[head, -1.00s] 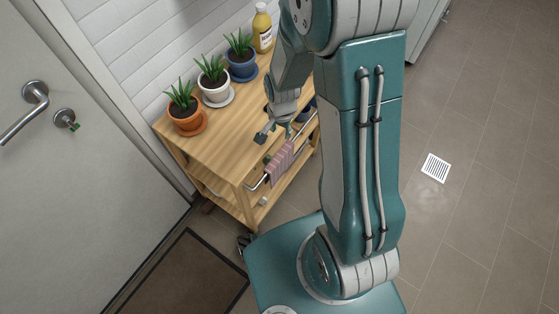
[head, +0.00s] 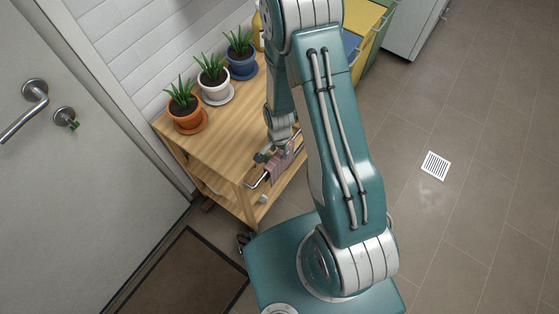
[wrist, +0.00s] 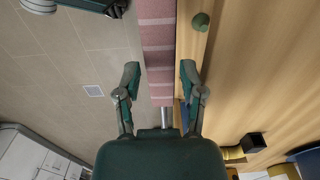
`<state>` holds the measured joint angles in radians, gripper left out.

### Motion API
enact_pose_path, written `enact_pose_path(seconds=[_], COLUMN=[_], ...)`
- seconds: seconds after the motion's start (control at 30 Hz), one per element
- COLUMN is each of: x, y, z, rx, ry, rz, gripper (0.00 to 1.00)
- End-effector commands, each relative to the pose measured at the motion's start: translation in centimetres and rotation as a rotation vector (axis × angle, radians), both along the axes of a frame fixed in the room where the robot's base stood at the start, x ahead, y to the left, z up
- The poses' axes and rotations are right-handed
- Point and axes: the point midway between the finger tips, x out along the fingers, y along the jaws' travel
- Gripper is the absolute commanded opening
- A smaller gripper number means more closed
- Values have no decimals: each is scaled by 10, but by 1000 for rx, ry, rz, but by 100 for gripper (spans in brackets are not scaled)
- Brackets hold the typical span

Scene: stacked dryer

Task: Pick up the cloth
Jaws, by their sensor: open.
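A pink striped cloth (head: 281,168) hangs over the metal rail (head: 258,182) on the front side of the wooden cart (head: 215,150). The wrist view shows the cloth (wrist: 157,50) running down the middle, with a short bare piece of rail (wrist: 168,117) below it. My gripper (head: 276,153) is just above the cloth. In the wrist view my gripper (wrist: 159,78) is open, with one finger on each side of the cloth and visible gaps at both sides. The head view partly hides the cloth behind the gripper.
Plants in an orange pot (head: 186,112), a white pot (head: 214,85) and a blue pot (head: 241,63) stand along the cart's wall side. A door (head: 60,190) is at left.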

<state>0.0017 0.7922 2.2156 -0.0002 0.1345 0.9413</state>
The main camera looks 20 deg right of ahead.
Motion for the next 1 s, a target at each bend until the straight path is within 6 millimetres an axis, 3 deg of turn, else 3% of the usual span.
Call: enact_pose_path(seconds=[0.2,0.47,0.57,0.6,1.0], x=[0,1,1,0,1], y=[0,0,0,0,0], z=[-23,-25,-25,-25,-21], rx=[0,0,0,0,0], ry=[0,-2,-2,-2,-2], rz=[1,0,0,0,0], gripper=[51,51,7,0,0])
